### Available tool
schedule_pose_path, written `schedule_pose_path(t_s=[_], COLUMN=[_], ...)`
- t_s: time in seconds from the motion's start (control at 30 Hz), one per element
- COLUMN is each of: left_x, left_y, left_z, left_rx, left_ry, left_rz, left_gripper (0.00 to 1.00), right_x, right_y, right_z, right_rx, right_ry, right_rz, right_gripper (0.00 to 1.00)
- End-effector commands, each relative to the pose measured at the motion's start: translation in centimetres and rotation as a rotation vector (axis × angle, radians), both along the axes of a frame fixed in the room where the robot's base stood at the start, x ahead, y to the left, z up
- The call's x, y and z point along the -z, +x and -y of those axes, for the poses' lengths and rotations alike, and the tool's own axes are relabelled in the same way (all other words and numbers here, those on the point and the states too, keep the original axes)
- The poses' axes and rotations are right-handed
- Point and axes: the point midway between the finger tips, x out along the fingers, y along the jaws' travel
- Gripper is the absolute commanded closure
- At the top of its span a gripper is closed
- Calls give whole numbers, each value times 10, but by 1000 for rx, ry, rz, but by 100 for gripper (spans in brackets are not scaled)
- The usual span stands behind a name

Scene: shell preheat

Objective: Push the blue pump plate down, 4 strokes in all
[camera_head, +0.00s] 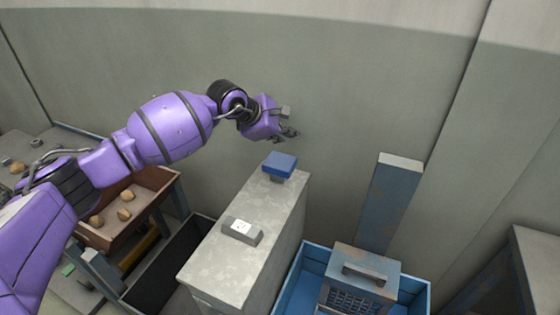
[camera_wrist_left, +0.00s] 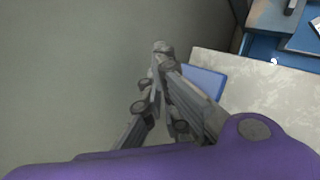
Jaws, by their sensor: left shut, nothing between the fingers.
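The blue pump plate (camera_head: 280,163) sits on top of a grey concrete-like block (camera_head: 225,262), at its far end. It also shows in the left wrist view (camera_wrist_left: 204,80), partly hidden behind my fingers. My left gripper (camera_head: 290,134) is shut and empty. In the head view it is above and slightly behind the plate, apart from it as far as I can see. The left wrist view shows its closed fingers (camera_wrist_left: 160,50) beside the plate. My right gripper is in neither view.
A small grey box with a white face (camera_head: 242,231) sits on the block nearer me. A blue bin (camera_head: 285,290) with a handled grey-blue basket (camera_head: 365,265) stands right of the block. A brown tray (camera_head: 150,178) with several round nut-like pieces is at the left. A wall rises behind.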

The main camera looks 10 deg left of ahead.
Motion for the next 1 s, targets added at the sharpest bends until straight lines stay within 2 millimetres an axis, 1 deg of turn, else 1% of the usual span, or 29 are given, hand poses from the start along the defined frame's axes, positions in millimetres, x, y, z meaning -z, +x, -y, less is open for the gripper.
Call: schedule_pose_path(t_s=[0.23,0.3,0.37,0.43,0.5,0.53,0.57,0.63,0.8,1.0], left_x=[0,-4,-13,-29,-43,-47,-47,-43,-38,-33], left_y=[0,0,0,0,0,0,-1,-1,-1,-1], left_z=[0,0,1,1,1,1,1,1,1,1], left_rx=[0,-1,0,-1,-1,0,-1,0,0,0], left_ry=[0,0,0,-3,-2,-2,-2,0,1,0], left_rz=[0,1,3,8,11,10,9,2,-1,-2], left_gripper=[100,100,100,100,100,100,100,100,100,100], right_x=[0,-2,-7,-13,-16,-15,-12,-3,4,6], right_y=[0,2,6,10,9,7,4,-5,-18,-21], right_z=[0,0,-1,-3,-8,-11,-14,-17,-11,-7], right_rx=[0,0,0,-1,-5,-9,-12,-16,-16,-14], right_ry=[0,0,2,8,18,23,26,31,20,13], right_rz=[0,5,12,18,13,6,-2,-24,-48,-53], right_gripper=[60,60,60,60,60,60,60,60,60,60])
